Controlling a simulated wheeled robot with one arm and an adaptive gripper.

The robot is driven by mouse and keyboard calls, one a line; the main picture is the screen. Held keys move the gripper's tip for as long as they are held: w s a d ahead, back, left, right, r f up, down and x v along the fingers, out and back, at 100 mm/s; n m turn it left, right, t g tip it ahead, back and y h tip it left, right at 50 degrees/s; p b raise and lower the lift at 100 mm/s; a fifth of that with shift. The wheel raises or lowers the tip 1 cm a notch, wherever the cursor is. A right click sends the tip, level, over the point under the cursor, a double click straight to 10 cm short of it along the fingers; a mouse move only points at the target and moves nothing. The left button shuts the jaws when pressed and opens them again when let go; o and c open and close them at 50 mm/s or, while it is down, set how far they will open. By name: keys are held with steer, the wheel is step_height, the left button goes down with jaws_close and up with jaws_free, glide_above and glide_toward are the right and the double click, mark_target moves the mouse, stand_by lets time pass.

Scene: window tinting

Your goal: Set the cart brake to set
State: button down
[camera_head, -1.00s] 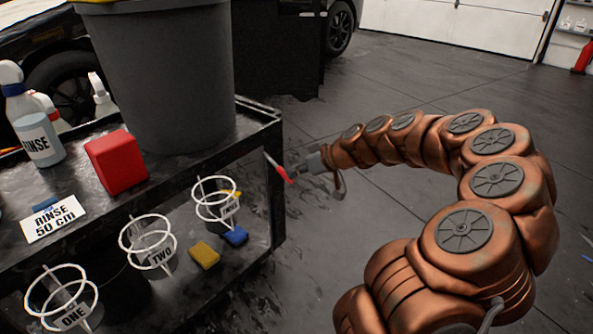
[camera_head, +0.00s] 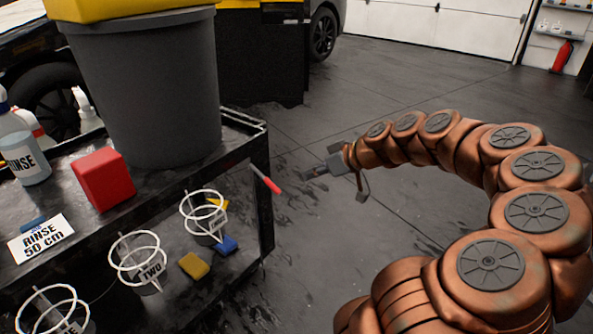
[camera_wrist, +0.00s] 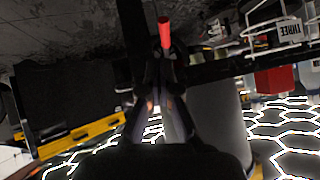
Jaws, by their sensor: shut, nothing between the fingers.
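The cart brake lever, with a red grip (camera_head: 267,180), sticks out down and to the right from the right-hand post of the black cart (camera_head: 262,215). Its grip also shows in the wrist view (camera_wrist: 165,32), just beyond my fingertips. My gripper (camera_head: 308,173) is right of the lever, over the floor, with a visible gap between them. In the wrist view my gripper's fingers (camera_wrist: 160,80) are close together, with nothing seen between them. No brake marking is readable in these views.
The cart carries a grey bin (camera_head: 150,95), a red block (camera_head: 103,180) and a rinse bottle (camera_head: 22,150). White ring holders (camera_head: 204,215) and sponges (camera_head: 194,265) are at its lower right. Clear dark floor (camera_head: 330,260) lies right of the cart.

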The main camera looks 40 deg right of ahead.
steer(key=shift+s+d+r, duration=0.2)
steer(key=shift+s+d, duration=0.1)
steer(key=shift+s, duration=0.3)
steer(key=shift+s+d+r, duration=0.2)
steer(key=shift+s+d, duration=0.05)
steer(key=shift+s, duration=0.35)
steer(key=s+a+r+n+g+p, duration=0.1)
steer(key=s+a+r+g+p, duration=0.25)
steer(key=a+r+p, duration=0.7)
steer(key=s+a+r+n+g+p, duration=0.1)
steer(key=s+a+r+g+p, duration=0.25)
steer(key=a+r+p, duration=0.7)
steer(key=s+a+r+m+g+h+p, duration=0.2)
steer(key=s+r+p, duration=0.6)
steer(key=s+p, duration=0.2)
steer(key=s+a+r+m+g+h+p, duration=0.2)
steer(key=s+a+r+p, duration=0.1)
steer(key=s+r+p, duration=0.5)
steer(key=s+p, duration=0.1)
steer(key=p, duration=0.1)
steer(key=shift+s+r+m+h+p, duration=0.25)
steer(key=shift+s+m+h+p, duration=0.05)
steer(key=shift+s+h+p, duration=0.1)
